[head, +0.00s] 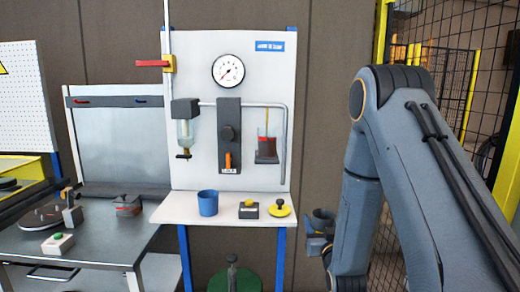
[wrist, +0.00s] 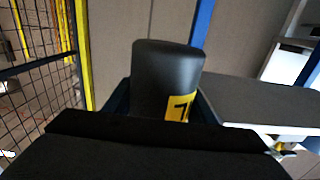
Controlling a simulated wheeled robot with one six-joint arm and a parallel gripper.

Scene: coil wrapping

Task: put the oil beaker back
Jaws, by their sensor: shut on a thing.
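My gripper (head: 320,226) is at the right, beside my arm and clear of the shelf's right edge. It is shut on a dark grey cylinder with a yellow label, which I take to be the oil beaker (wrist: 168,75). In the wrist view the beaker stands up between the dark jaws, and its lower part is hidden. In the head view the held beaker (head: 323,215) is small and partly covered by the gripper. A blue cup (head: 208,202) stands upright on the white shelf (head: 170,212), left of the gripper.
The panel (head: 205,75) behind carries a gauge (head: 228,70) and a red-filled vessel (head: 267,146). A grey bench (head: 100,240) stands left. A mesh fence (head: 450,50) is at right.

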